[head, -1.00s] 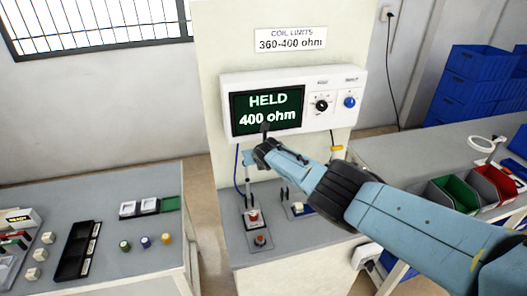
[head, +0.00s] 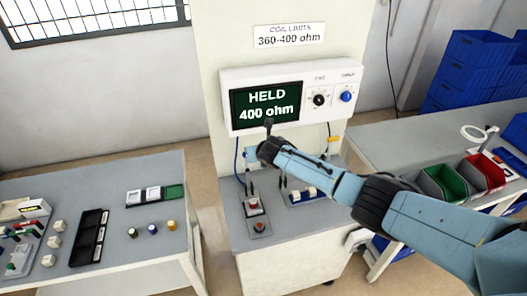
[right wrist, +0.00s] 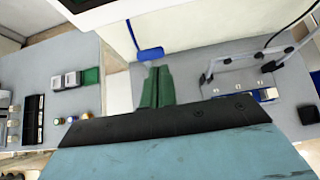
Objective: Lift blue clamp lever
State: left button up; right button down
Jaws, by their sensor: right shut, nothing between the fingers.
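In the head view a small blue piece (head: 249,154), seemingly the same handle, is just left of my right gripper's dark end, below the screen. The fingers themselves are hard to make out there. My left gripper is not in view.
The screen (head: 266,105) reads HELD, 400 ohm. Below it are a red-button fixture (head: 253,206) and a blue-based fixture (head: 303,196) with upright levers. A yellow handle (head: 332,139) is at right. The left table (head: 130,172) holds a black tray (head: 84,245) and small parts.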

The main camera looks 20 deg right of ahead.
jog(key=v, duration=0.6)
jog(key=shift+s, duration=0.15)
jog(key=shift+f, duration=0.1)
dwell(0.3)
